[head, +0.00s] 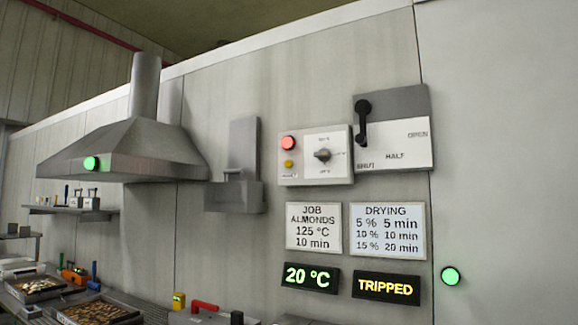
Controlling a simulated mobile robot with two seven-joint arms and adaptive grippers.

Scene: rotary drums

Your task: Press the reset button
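A light control box (342,174) is fixed to the wall right of centre. A small yellow button (288,164) sits at its lower left, above a tiny label too small to read surely. A larger red round lamp or button (288,143) glows above it. A dark rotary knob (322,155) is to their right. A black display (386,287) lower on the wall reads TRIPPED in yellow. I cannot tell surely which button is the reset. Neither of my grippers is in view.
A lever panel (394,145) marked OPEN, HALF and SHUT adjoins the box. Below hang two signs and a 20 °C display (310,278). A green light (451,276) is at right. A hood (125,150) juts out at left above trays (137,318).

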